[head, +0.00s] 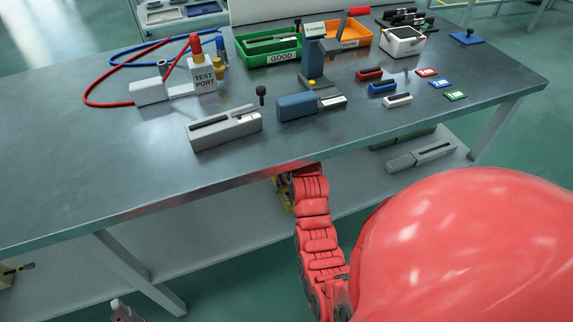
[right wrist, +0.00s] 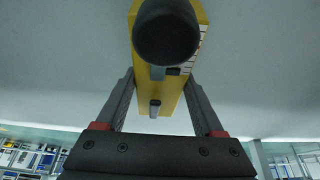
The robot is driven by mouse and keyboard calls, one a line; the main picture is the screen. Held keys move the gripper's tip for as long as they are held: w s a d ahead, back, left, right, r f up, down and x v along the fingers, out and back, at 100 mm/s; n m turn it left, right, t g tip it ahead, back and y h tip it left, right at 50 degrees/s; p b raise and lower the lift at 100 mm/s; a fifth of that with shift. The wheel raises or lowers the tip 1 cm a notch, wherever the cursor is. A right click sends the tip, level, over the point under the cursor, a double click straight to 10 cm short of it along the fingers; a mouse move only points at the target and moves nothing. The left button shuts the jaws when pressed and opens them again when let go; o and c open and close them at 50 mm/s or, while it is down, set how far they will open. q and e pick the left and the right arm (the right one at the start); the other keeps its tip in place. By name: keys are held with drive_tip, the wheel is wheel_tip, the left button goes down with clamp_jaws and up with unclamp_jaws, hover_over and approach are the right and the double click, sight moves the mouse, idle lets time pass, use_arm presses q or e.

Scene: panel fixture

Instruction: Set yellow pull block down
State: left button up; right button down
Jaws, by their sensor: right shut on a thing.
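The yellow pull block (right wrist: 174,92) shows in the right wrist view as a long yellow body with a round dark knob (right wrist: 166,32) nearest the camera. A white scale marks its right side. My right gripper (right wrist: 160,84) is shut on the block, one finger on each side. In the head view a little of the yellow block (head: 286,196) shows beside the end of my red right arm, below the table's front edge and over the lower shelf. Most of the block and the fingers are hidden there.
The left tabletop is clear. The lower shelf (head: 220,225) holds another grey block (head: 420,156).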

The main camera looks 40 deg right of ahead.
wheel_tip(320, 180, down, 2)
drive_tip(key=shift+f, duration=0.25)
drive_tip(key=shift+r, duration=0.1)
unclamp_jaws()
drive_tip(key=shift+r, duration=0.15)
drive_tip(key=s+r, duration=0.2)
drive_tip(key=shift+s+a+r+p, duration=0.2)
drive_tip(key=shift+a+r+p, duration=0.1)
drive_tip(key=shift+a, duration=0.05)
drive_tip(key=s, duration=0.3)
drive_tip(key=s+a+p, duration=0.1)
drive_tip(key=s, duration=0.3)
drive_tip(key=s+a, duration=0.1)
drive_tip(key=s, duration=0.2)
drive_tip(key=shift+s+a, duration=0.25)
